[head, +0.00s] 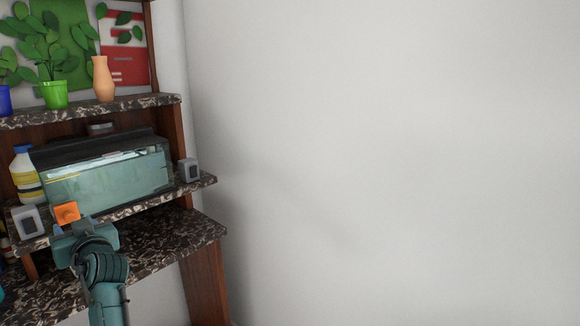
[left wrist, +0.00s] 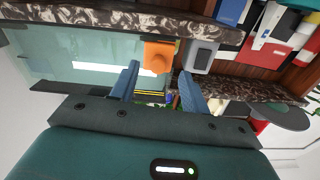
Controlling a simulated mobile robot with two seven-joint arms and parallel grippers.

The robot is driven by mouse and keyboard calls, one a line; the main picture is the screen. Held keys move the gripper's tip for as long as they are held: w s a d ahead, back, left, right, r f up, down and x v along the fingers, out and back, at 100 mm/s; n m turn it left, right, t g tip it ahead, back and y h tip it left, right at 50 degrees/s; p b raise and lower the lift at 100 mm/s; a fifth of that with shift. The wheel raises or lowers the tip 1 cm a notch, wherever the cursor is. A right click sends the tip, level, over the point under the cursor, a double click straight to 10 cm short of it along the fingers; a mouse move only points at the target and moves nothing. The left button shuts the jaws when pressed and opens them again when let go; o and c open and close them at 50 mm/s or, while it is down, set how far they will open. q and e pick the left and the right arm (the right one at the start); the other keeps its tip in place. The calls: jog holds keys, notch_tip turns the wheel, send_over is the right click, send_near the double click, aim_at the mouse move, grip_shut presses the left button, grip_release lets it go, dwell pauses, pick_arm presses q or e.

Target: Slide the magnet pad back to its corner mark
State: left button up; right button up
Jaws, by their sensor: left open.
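An orange block, which looks like the magnet pad (head: 66,212), is at the lower left of the glass tank (head: 120,178), in front of its glass. It also shows in the left wrist view (left wrist: 159,55), just beyond the fingertips. My left gripper (head: 78,226) is right at the pad in the head view; its fingers are hard to make out there. In the left wrist view the two blue fingers (left wrist: 158,74) are spread, with the pad ahead of the gap. I cannot tell whether they touch it. I cannot clearly identify a corner mark. My right gripper is out of view.
Grey box-like items stand at both ends of the tank, one at left (head: 28,222) and one at right (head: 188,170). A white bottle (head: 26,172) stands left of the tank. A marbled shelf (head: 180,232) lies below. Right of the shelves is bare wall.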

pick_arm(q)
jog(key=shift+v, duration=2)
